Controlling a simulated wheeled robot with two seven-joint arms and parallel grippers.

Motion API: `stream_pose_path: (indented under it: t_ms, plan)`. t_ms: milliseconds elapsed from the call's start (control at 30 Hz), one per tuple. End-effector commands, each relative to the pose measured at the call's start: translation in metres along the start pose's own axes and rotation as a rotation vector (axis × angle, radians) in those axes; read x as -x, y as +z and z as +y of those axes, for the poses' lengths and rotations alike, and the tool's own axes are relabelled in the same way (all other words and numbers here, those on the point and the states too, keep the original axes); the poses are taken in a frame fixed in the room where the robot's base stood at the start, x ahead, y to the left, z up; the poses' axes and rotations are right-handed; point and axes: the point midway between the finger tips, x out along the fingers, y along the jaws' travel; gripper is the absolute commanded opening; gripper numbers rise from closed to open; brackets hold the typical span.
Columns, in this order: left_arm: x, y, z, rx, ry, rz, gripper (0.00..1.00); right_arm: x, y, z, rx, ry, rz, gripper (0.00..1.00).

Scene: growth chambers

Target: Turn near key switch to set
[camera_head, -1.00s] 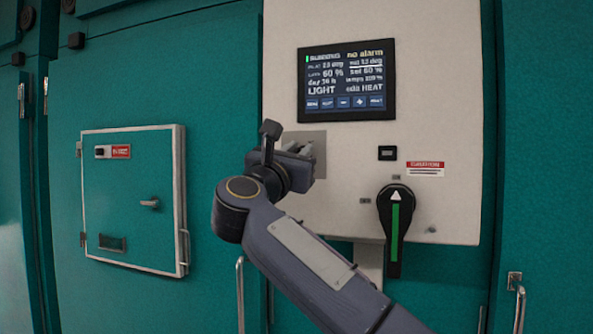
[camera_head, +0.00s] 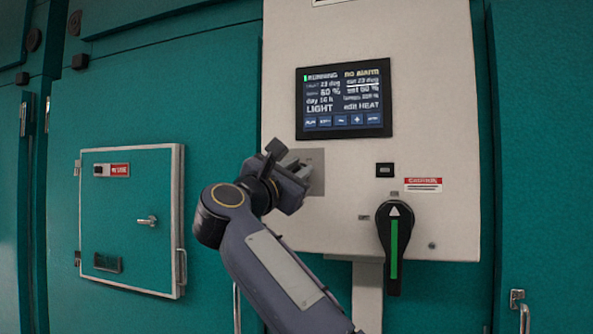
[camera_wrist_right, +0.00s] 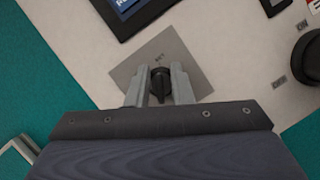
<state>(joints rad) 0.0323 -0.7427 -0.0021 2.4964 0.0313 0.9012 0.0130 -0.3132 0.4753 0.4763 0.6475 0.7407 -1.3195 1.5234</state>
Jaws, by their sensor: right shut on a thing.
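The key switch (camera_wrist_right: 160,84) is a small dark knob on a grey square plate (camera_wrist_right: 187,61) in the right wrist view. My right gripper (camera_wrist_right: 160,88) has its two fingers on either side of the knob, shut on it. In the head view my right gripper (camera_head: 300,175) is in front of the grey plate (camera_head: 317,172) on the white control panel (camera_head: 430,60) and hides the key switch. The lettering by the switch is too small to read. My left gripper is not in view.
A display screen (camera_head: 344,98) is above the plate. A black rotary handle with a green stripe (camera_head: 394,245) is at the lower right of the panel, below a caution label (camera_head: 423,185). A small framed hatch (camera_head: 130,220) is on the teal wall at left.

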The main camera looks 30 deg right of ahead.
Motion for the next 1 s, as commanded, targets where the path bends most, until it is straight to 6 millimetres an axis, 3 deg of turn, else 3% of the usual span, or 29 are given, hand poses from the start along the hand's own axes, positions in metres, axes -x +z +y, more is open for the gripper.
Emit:
stream_pose_path:
  t_ms: [100,133,200,533,1000]
  plan:
    - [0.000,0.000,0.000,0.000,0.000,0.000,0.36,0.001,-0.002,0.000,0.001,-0.002,0.004,0.00]
    - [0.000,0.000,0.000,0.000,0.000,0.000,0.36,0.001,-0.002,0.000,0.001,-0.002,0.004,0.21]
    - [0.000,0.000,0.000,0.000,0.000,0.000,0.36,0.001,-0.002,0.000,0.001,-0.002,0.004,0.28]
    - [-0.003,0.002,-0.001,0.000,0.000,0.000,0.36,0.006,-0.002,0.000,0.000,0.001,0.002,0.28]
    - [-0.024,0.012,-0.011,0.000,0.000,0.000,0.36,0.074,-0.003,-0.001,0.001,0.001,0.002,0.28]
